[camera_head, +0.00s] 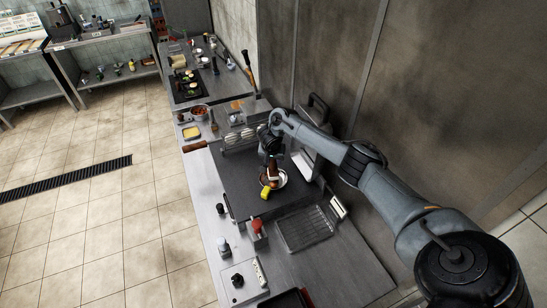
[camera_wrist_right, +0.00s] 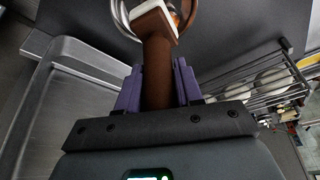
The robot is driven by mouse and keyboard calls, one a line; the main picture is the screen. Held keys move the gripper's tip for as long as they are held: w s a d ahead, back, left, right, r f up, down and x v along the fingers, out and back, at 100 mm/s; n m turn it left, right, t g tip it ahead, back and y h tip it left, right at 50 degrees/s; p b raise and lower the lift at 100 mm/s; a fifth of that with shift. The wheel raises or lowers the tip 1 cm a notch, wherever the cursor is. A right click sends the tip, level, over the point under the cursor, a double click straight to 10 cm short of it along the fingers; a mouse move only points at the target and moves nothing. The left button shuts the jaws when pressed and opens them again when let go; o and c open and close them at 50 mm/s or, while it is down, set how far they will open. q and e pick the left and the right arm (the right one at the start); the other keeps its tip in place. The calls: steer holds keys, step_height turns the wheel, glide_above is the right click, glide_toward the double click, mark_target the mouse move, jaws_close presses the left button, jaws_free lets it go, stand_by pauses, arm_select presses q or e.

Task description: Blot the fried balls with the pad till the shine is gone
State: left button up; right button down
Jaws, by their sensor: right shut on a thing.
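My right gripper (camera_head: 270,146) reaches in from the right over the dark grey worktop. In the right wrist view its purple fingers (camera_wrist_right: 157,88) are shut on the brown handle (camera_wrist_right: 157,65) of the pad. The pad's white face (camera_wrist_right: 148,8) is at the far end of the handle, over or at the rim of a metal bowl (camera_wrist_right: 190,18). A shiny brown fried ball (camera_wrist_right: 184,8) shows partly beside it. In the head view the bowl (camera_head: 284,181) sits below the gripper, its contents mostly hidden. I cannot tell whether the pad touches a ball. My left gripper is out of view.
A yellow item (camera_head: 265,192) lies against the bowl's near-left side. A wire basket (camera_head: 238,142) with white rounds stands behind. A shallow metal tray (camera_head: 304,228) lies in front, and a red-topped container (camera_head: 257,228) at its left. A steel wall (camera_head: 350,80) bounds the right.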

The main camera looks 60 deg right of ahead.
steer(key=shift+f, duration=0.15)
stand_by(0.6)
steer(key=shift+f+p, duration=0.25)
steer(key=shift+p, duration=0.1)
stand_by(0.4)
steer(key=shift+f+p, duration=0.1)
steer(key=shift+p, duration=0.35)
stand_by(0.4)
stand_by(0.6)
steer(key=shift+f, duration=0.4)
stand_by(0.4)
stand_by(2.1)
